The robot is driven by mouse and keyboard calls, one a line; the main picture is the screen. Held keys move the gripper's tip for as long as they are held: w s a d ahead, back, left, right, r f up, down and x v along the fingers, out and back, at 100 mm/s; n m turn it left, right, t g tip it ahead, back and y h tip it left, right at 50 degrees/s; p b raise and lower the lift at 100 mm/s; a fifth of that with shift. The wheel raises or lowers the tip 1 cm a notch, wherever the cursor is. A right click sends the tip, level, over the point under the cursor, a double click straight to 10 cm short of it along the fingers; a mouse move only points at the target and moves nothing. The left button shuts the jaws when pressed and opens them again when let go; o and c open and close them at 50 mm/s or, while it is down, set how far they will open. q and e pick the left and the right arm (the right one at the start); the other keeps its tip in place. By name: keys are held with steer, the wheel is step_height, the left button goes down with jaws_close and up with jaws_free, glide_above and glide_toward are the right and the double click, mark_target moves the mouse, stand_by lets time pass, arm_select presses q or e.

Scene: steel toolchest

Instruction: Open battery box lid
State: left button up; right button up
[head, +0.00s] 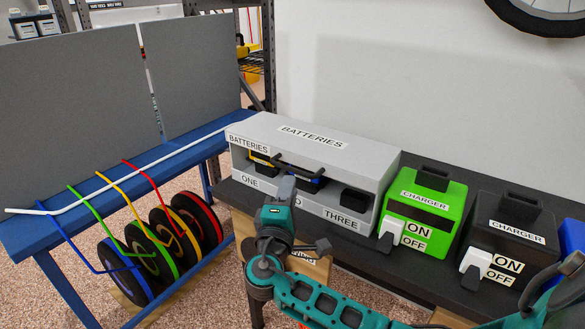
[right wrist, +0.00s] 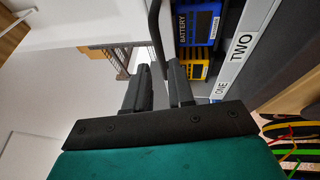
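The grey battery box (head: 320,150) stands on the dark bench top, with "BATTERIES" on its lid (head: 290,125). The lid looks down. A black bar handle (head: 299,166) sticks out at the front; it also shows in the right wrist view (right wrist: 155,35). A yellow battery (head: 263,156) and a blue battery (head: 312,182) show in the front bays. My right gripper (head: 288,197) is in front of the box, just below the handle. In the right wrist view its fingers (right wrist: 160,88) are apart, with the handle bar reaching the gap between them; contact is unclear. My left gripper is out of view.
A green charger (head: 427,207) and a black charger (head: 500,232) stand to the right of the box. A blue rack (head: 110,200) with coloured spools is at the left.

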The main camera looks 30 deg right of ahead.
mark_target(294, 170)
steer(key=x, duration=0.7)
steer(key=shift+f, duration=0.1)
jaws_close()
stand_by(0.3)
